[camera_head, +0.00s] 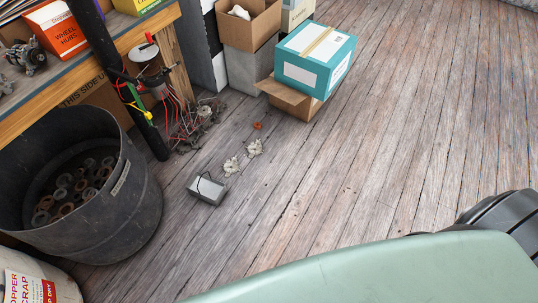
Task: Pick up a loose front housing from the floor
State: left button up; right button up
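Two small pale metal pieces that look like front housings lie on the wooden floor near the middle of the view. One housing (231,166) is nearer, and the other housing (254,148) lies just behind it to the right. They are apart from each other, and fine detail is too small to tell. Neither of my grippers shows in the head view. My pale green body fills the bottom edge.
A grey box (206,191) with a dark cord sits just left of the housings. A black bin (128,205) of metal parts, tangled wires (184,128) and stacked cartons (318,58) stand around. The floor at right is clear.

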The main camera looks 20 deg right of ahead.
aim_at(233, 163)
jog(key=z, duration=0.2)
jog(key=u, duration=0.65)
jog(key=i+l+u, duration=0.2)
jog(key=u, duration=0.2)
jog(key=i+l+u, duration=0.1)
jog(key=l+u, duration=1.15)
jog(key=i+l, duration=0.05)
jog(key=l, duration=0.05)
